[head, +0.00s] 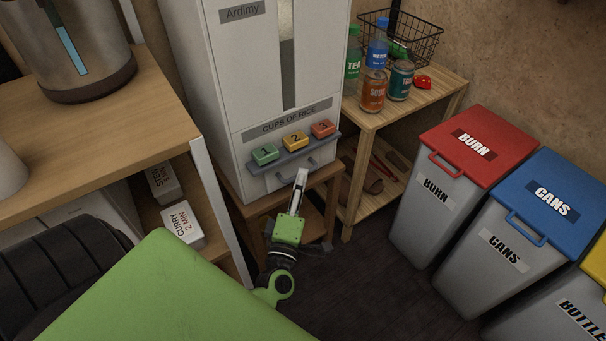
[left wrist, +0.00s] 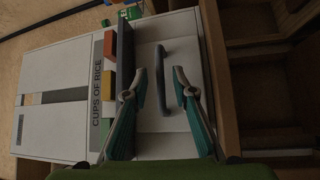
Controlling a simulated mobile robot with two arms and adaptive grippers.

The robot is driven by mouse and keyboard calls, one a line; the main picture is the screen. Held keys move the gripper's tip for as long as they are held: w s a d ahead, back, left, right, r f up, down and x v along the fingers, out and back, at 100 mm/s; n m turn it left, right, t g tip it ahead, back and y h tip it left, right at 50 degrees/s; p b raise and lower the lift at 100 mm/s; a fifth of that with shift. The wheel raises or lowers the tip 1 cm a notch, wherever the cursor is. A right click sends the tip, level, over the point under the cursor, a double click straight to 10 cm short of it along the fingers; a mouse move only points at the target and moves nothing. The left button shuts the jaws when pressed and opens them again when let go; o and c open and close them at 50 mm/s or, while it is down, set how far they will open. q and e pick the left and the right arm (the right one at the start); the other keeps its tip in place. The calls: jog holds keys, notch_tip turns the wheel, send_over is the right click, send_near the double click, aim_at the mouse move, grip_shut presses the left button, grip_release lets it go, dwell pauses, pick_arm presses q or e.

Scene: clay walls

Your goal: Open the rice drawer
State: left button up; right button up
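The white rice dispenser (head: 213,72) stands on a small wooden stand. Its drawer front (head: 259,185) is at the bottom, below a grey ledge, and looks shut. The drawer has a dark bar handle (left wrist: 162,80), seen clearly in the left wrist view; in the head view it is partly hidden by my gripper. My left gripper (head: 300,177) is in front of the drawer. In the left wrist view my left gripper (left wrist: 158,84) is open and empty, with one finger on each side of the handle, apart from it. My right gripper is not in view.
Green, yellow and red numbered buttons (head: 295,141) sit on the ledge above the drawer. A shelf (head: 428,98) with bottles, cans and a wire basket is to the right. Lidded bins (head: 452,185) stand farther right. A wooden counter (head: 90,130) is close on the left.

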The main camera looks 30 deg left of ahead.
pick_arm(q)
jog(key=shift+x, duration=1.45)
grip_shut()
jog(key=shift+d, duration=0.15)
